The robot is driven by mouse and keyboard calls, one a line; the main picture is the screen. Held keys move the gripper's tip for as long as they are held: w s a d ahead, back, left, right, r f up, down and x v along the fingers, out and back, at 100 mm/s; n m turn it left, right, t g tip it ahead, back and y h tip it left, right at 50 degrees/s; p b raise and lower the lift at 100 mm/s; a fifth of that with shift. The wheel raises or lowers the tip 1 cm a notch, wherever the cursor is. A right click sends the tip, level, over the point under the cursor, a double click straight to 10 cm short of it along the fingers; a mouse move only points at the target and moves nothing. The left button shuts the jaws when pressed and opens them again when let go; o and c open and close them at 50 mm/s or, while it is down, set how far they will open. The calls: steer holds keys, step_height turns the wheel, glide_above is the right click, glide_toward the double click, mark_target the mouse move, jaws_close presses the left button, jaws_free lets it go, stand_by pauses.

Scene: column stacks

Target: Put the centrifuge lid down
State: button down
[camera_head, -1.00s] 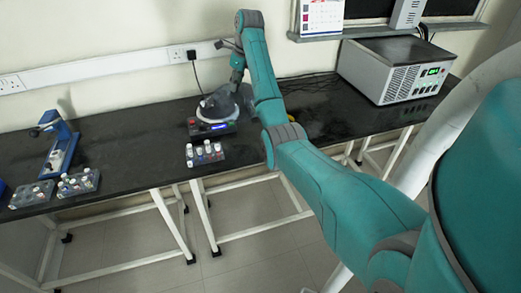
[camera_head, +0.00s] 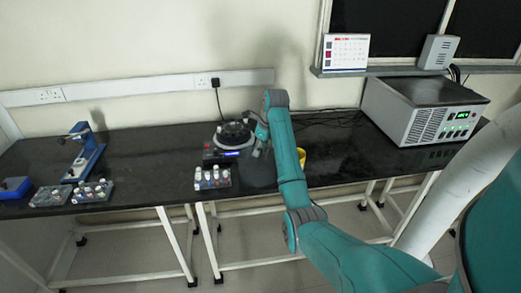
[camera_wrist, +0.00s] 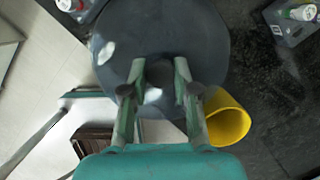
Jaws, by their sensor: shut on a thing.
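The centrifuge lid (camera_wrist: 205,45) is a dark grey, rounded disc with a central knob, filling the top middle of the wrist view. My gripper (camera_wrist: 160,85) is shut on the knob. In the head view the lid (camera_head: 259,174) shows dark and translucent to the front right of the centrifuge, below my gripper (camera_head: 260,148). It is low at the bench's front edge; I cannot tell whether it touches the bench. The centrifuge (camera_head: 221,155) stands uncovered, its dark round rotor (camera_head: 233,134) showing.
A yellow cup-like object (camera_wrist: 228,118) is close beside the lid, partly behind my arm in the head view (camera_head: 302,157). A vial rack (camera_head: 212,178) stands in front of the centrifuge. Floor shows past the black bench's edge. Bare bench (camera_head: 150,160) lies left of the centrifuge.

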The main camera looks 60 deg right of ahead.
steer(key=shift+f, duration=0.6)
steer(key=c, duration=0.9)
jaws_free()
